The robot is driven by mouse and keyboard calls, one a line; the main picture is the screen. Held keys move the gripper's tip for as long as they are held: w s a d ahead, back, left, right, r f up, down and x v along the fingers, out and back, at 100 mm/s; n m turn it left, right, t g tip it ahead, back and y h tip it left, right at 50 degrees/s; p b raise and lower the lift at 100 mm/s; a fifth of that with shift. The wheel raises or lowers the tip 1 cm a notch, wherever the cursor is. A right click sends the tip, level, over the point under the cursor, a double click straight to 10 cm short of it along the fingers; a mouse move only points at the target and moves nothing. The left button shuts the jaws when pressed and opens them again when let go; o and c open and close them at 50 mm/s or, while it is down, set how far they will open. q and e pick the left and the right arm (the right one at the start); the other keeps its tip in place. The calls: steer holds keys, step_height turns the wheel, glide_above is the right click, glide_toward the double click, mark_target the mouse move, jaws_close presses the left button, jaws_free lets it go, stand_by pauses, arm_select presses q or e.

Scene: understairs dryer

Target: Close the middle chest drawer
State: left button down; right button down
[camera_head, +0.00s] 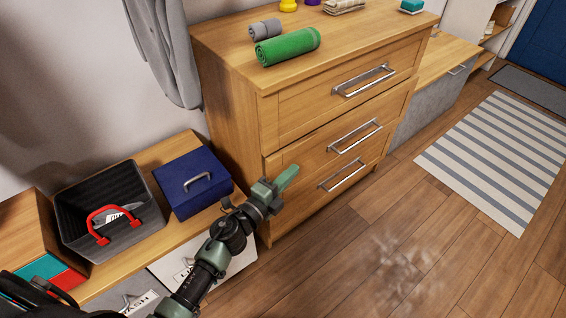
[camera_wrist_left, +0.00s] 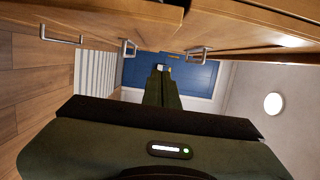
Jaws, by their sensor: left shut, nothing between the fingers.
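The wooden chest (camera_head: 228,110) has three stacked drawers with silver bar handles. The middle drawer (camera_head: 310,152) appears to stand slightly proud of the drawer above, with a narrow dark line along its top edge. Its handle (camera_head: 354,136) is clear of my gripper. My left gripper (camera_head: 286,178) is shut and empty, in front of the chest's lower left front, close to the middle drawer's left end. Contact cannot be told. In the left wrist view its closed fingers (camera_wrist_left: 163,88) point along the drawer fronts, with silver handles above. My right gripper is out of view.
A low bench on the left holds a dark crate (camera_head: 135,238) with a red handle and a blue box (camera_head: 190,184). A green roll (camera_head: 287,47) and a grey roll (camera_head: 265,29) lie on the chest top.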

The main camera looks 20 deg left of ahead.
mark_target(272, 162)
arm_select(q)
steer(key=w+a, duration=0.2)
steer(key=shift+w, duration=0.35)
steer(key=shift+w+a, duration=0.3)
steer(key=shift+a, duration=0.15)
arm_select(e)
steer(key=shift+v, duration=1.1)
arm_select(q)
steer(key=shift+w+a, duration=0.15)
steer(key=shift+a, duration=0.1)
steer(key=shift+w+a+b, duration=0.35)
steer(key=shift+w+a, duration=0.15)
steer(key=shift+a, duration=0.25)
steer(key=shift+r, duration=0.1)
steer(key=shift+a, duration=0.1)
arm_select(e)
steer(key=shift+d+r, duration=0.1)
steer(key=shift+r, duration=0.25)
